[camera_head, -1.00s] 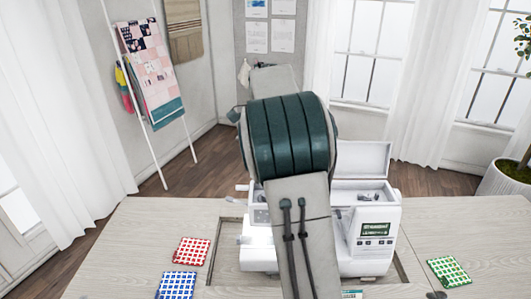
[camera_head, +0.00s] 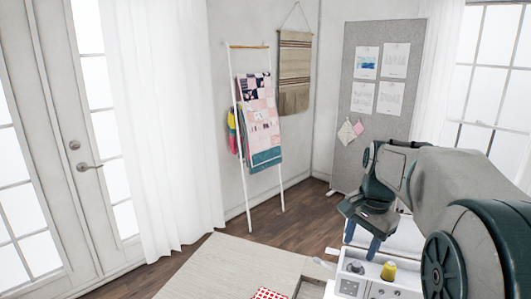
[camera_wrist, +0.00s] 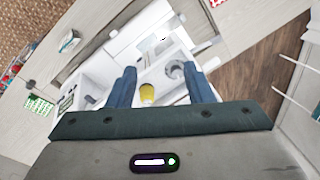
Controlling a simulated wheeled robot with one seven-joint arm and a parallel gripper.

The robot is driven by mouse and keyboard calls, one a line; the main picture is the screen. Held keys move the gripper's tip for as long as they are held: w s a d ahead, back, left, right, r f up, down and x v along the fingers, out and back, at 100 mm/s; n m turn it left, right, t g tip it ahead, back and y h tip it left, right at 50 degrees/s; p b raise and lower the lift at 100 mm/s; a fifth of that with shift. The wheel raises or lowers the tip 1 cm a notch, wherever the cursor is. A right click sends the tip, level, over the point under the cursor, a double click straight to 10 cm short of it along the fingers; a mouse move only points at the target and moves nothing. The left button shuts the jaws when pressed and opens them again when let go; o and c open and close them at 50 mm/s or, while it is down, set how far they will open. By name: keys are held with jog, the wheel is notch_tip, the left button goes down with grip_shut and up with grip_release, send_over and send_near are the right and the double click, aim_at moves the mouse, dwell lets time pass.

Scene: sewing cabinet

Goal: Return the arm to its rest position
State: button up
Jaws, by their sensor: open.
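My gripper (camera_head: 376,240) hangs at the end of my arm, right of centre in the head view, above the white sewing machine (camera_head: 352,285). In the wrist view my gripper's blue fingers (camera_wrist: 163,82) stand wide apart with nothing clasped between them. A yellow thread spool (camera_head: 389,271) sits upright in the machine's top tray; it also shows in the wrist view (camera_wrist: 147,92), between the fingers in the picture but apparently below them. A grey round piece (camera_wrist: 174,70) lies in the tray beside it. The arm's larger joints fill the lower right of the head view.
The machine stands in a pale wooden cabinet top (camera_head: 225,270) with a red checked cloth (camera_head: 270,294) at its front. A ladder rack with a quilt (camera_head: 260,120) and a grey pinboard (camera_head: 375,120) stand behind. Wooden floor (camera_head: 300,215) lies clear between.

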jog(key=s+a+f+n, duration=0.2)
jog(key=s+n, duration=0.1)
jog(key=s, duration=0.3)
jog(key=s+a+f+n+t, duration=0.1)
jog(key=s+a+f+n, duration=0.1)
jog(key=s+n, duration=0.2)
jog(key=s+a+f+n+t, duration=0.1)
jog(key=s+a+f+n, duration=0.1)
jog(key=s, duration=0.6)
jog(key=shift+s+a+f+n+h, duration=0.25)
jog(key=shift+s+a+n+h, duration=0.25)
jog(key=shift+n, duration=0.5)
jog(key=shift+w, duration=0.15)
